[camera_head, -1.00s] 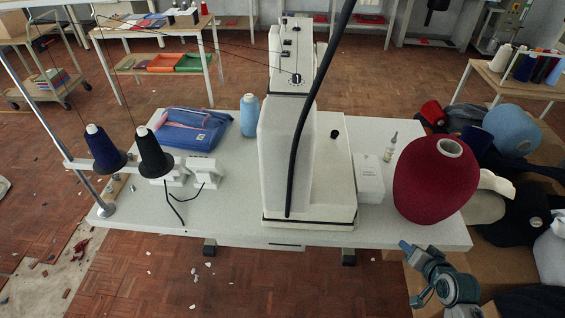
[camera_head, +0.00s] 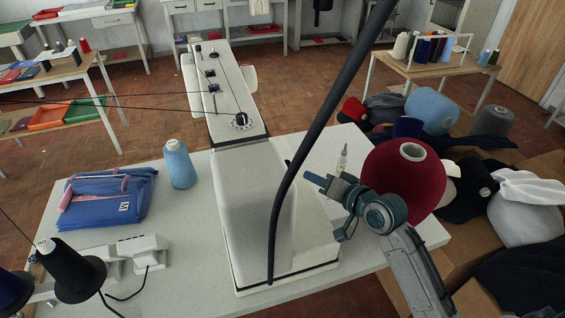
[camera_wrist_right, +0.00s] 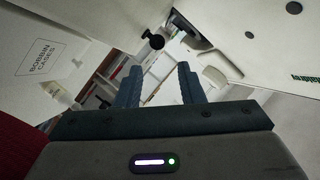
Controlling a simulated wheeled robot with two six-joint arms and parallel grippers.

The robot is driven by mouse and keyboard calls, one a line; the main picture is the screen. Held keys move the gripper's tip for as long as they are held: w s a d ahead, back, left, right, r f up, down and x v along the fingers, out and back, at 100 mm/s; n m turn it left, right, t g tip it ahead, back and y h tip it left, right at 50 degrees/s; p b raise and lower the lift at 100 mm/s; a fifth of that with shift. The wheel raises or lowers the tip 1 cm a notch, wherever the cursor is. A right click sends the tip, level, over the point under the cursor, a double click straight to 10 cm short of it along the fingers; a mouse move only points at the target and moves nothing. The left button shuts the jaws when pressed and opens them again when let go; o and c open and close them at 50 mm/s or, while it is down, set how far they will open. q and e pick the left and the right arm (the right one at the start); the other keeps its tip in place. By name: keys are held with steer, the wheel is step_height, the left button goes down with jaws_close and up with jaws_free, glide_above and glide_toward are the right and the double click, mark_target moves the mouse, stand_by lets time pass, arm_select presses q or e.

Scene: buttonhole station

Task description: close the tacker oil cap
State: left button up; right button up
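The white tacker (camera_head: 252,215) stands on the table in the middle of the head view; its long arm reaches to the back. A black round cap on a short stem (camera_wrist_right: 152,40) stands out from the white machine in the right wrist view, beyond my fingertips and apart from them. I cannot tell how far it is closed. In the head view I cannot make it out clearly near the black hose and my gripper. My right gripper (camera_head: 323,207) is over the right side of the tacker's base. Its two fingers (camera_wrist_right: 160,84) are apart with nothing between them. My left gripper is out of view.
A black hose (camera_head: 300,160) crosses in front of the tacker. A bobbin cases box (camera_wrist_right: 45,55), a small bottle (camera_head: 342,160) and a big red cone (camera_head: 408,172) are close to my right gripper.

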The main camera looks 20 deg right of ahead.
steer(key=shift+w+a, duration=0.15)
steer(key=shift+w, duration=0.15)
steer(key=p+x, duration=0.1)
steer(key=x, duration=0.8)
steer(key=shift+f+p, duration=0.1)
steer(key=shift+p, duration=0.25)
steer(key=shift+c, duration=0.2)
jaws_close()
